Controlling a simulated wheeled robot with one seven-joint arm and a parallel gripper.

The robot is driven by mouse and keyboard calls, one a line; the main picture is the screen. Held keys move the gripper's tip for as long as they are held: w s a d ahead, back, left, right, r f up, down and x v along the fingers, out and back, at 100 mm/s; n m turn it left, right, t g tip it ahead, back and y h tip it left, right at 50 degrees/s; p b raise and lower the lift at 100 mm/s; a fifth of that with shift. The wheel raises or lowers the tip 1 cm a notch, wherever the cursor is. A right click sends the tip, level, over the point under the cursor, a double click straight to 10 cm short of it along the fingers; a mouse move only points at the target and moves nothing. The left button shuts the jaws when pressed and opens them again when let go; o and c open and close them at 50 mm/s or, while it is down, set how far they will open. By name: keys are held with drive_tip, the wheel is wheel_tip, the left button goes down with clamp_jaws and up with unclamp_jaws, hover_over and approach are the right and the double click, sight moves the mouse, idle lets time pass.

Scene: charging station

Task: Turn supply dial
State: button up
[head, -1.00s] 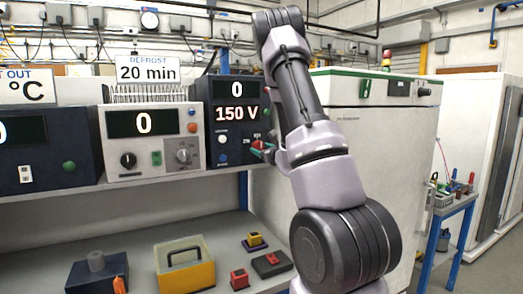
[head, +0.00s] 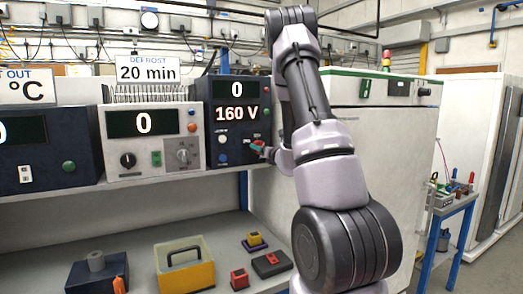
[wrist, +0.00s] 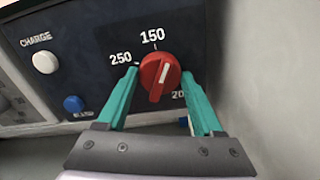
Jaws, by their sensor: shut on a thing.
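The red supply dial (wrist: 158,80) is on the dark supply unit (head: 238,105). Its white pointer line is tilted in the wrist view, with the labels 150 above, 250 to the left and a partly hidden 20… at lower right. My gripper (wrist: 160,73) has its two green fingers on either side of the dial and is shut on it; it also shows at the panel in the head view (head: 259,148).
A white CHARGE button (wrist: 45,62) and a blue button (wrist: 73,103) are left of the dial. A grey unit (head: 151,140) stands left of the supply unit. A pale wall (wrist: 260,85) is close on the right in the wrist view.

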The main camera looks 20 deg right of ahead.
idle(0.5)
drive_tip(key=o, duration=1.4)
drive_tip(key=shift+c, duration=0.2)
drive_tip(key=s, duration=1)
drive_tip(key=shift+s+d, duration=0.2)
drive_tip(key=shift+s, duration=0.2)
